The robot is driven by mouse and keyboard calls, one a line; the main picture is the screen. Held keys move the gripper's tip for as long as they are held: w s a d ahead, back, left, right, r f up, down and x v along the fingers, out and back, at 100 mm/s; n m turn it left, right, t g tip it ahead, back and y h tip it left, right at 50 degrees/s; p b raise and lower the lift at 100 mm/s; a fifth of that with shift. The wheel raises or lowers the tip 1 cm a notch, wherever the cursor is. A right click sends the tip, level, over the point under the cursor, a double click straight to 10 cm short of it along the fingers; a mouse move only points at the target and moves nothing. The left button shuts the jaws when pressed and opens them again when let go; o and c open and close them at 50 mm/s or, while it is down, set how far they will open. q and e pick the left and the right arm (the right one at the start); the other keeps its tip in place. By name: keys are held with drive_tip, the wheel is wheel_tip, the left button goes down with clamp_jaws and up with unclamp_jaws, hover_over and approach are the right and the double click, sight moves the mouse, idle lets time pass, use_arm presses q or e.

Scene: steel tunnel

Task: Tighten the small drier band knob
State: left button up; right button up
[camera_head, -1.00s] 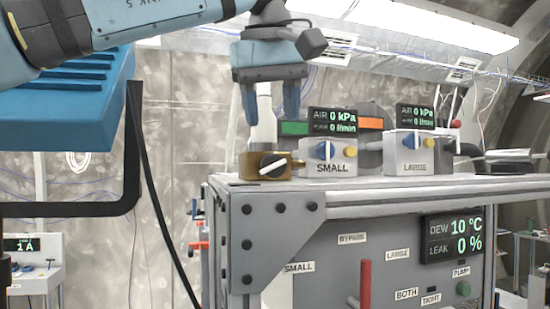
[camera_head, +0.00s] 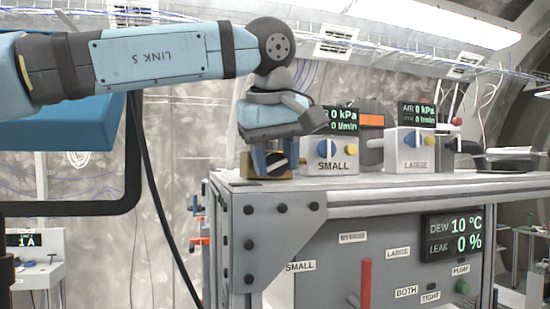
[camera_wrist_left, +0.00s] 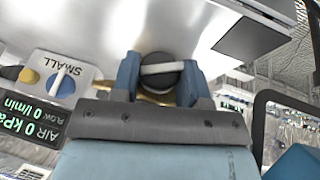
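The knob (camera_head: 277,163) is black with a white bar and sits on a brass block (camera_head: 250,168) at the left end of the bench top, beside the unit marked SMALL. I take it for the small drier band knob. My left gripper (camera_head: 274,166) is lowered over it, one finger on each side. In the left wrist view, the knob (camera_wrist_left: 161,72) lies between the two blue fingertips (camera_wrist_left: 160,72). The fingers are apart, and I cannot tell whether they touch the knob. The gripper hides part of the block. My right gripper is in neither view.
The grey SMALL box (camera_head: 331,156) with a blue knob stands close to the right of my left gripper. The LARGE box (camera_head: 409,152) is farther right. Below is a panel with a red lever (camera_head: 365,284) and a DEW/LEAK display (camera_head: 452,237). The bench's left edge is near.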

use_arm(q)
drive_tip(key=y+p, duration=0.1)
drive_tip(key=p, duration=0.2)
drive_tip(key=shift+d+r, duration=0.1)
drive_tip(key=shift+r, duration=0.25)
drive_tip(key=shift+g+y+p, duration=0.4)
drive_tip(key=shift+p, duration=0.2)
drive_tip(key=shift+f, duration=0.15)
drive_tip(key=shift+f+m+y, duration=0.15)
drive_tip(key=shift+m+y, duration=0.15)
drive_tip(key=shift+y, duration=0.1)
drive_tip(key=o, duration=0.7)
drive_tip(key=shift+c, duration=0.2)
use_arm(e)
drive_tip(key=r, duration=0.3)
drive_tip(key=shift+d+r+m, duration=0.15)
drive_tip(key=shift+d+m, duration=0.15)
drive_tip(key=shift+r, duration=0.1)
